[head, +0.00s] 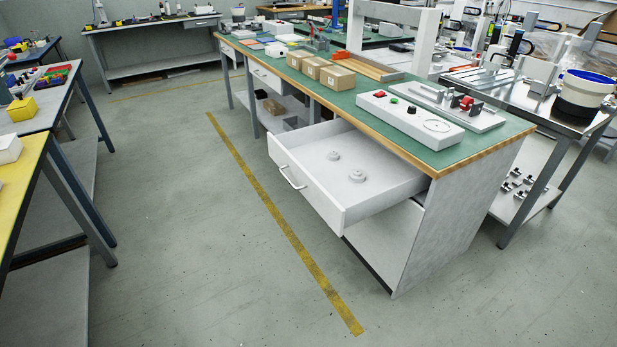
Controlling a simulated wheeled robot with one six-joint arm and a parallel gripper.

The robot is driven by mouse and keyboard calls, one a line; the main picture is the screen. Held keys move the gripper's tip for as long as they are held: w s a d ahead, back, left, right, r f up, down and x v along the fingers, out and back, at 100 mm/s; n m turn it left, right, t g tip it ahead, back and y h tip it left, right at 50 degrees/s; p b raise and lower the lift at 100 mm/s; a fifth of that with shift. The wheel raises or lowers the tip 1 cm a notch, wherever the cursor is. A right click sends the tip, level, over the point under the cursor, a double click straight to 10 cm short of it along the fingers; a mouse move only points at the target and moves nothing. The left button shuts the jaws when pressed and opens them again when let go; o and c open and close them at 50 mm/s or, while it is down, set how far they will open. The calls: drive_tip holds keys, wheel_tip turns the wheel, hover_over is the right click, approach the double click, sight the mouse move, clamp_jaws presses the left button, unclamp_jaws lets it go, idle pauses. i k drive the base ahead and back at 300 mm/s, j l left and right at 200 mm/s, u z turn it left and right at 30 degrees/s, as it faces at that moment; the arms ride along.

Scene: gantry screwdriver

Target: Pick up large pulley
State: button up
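Two small grey, round, stepped parts that look like pulleys lie in an open white drawer (310,200). One pulley (333,155) is farther back in the drawer. The other pulley (357,176) is nearer and to the right, and looks slightly larger, though the difference is hard to judge. They lie apart on the drawer floor, with nothing on top of them. My gripper is not in view.
The drawer, with a metal handle (291,177), sticks out from a green-topped workbench (448,155). A white control box (410,120) and cardboard boxes (337,79) stand on the bench. Open floor (200,230) lies left of the drawer, before a yellow-topped table (22,165).

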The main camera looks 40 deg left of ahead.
sight(356, 175)
drive_tip(key=i+j, duration=0.2)
drive_tip(key=j, duration=0.15)
drive_tip(key=i+j, duration=0.2)
drive_tip(key=j, duration=0.15)
drive_tip(key=j+u, duration=0.15)
drive_tip(key=u, duration=1.45)
drive_tip(key=i+l, duration=0.05)
drive_tip(key=l, duration=0.05)
